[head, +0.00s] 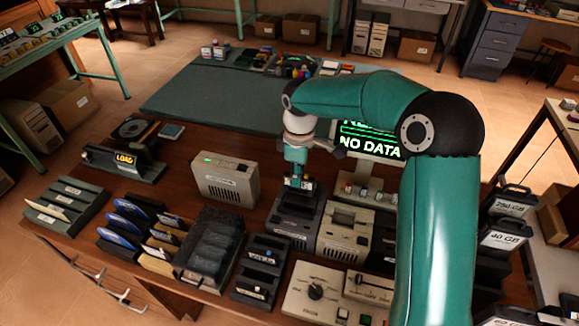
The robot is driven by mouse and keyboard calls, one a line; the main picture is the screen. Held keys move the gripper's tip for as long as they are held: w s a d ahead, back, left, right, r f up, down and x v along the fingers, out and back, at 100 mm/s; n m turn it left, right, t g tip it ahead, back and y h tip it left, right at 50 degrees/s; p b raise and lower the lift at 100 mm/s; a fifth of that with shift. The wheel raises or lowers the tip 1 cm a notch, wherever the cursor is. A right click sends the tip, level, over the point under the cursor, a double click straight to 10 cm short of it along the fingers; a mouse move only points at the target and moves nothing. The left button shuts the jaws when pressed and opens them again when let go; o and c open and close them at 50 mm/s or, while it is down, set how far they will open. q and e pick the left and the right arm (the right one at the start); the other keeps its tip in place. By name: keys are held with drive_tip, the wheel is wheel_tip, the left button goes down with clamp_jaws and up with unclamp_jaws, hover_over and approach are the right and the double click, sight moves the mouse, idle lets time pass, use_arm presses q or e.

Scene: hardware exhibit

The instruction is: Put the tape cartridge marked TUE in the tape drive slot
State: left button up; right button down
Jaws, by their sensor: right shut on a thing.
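My right gripper (299,172) points down above a dark grey drive-like unit (294,222) in the middle of the table. It is shut on a small dark cartridge with a light label, mostly hidden by the fingers. I cannot read TUE on it, nor tell whether it touches the unit's top. A black rack (262,262) in front of the unit holds small labelled cartridges, too small to read. My left gripper is not in view.
A beige unit (345,234) stands just right of the dark one, and a beige box (226,179) to its left. A NO DATA screen (371,147) stands behind. Racks of discs and cards (130,218) crowd the front left. A control panel (318,293) sits in front.

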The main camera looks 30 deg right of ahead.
sight(297, 192)
drive_tip(key=shift+f+b, duration=1.5)
drive_tip(key=shift+f, duration=0.5)
drive_tip(key=shift+a+f+b, duration=0.1)
drive_tip(key=shift+f+b, duration=0.4)
drive_tip(key=shift+f, duration=0.15)
drive_tip(key=shift+r, duration=0.1)
drive_tip(key=shift+f, duration=0.5)
drive_tip(key=shift+f+b, duration=0.1)
drive_tip(key=shift+b, duration=0.2)
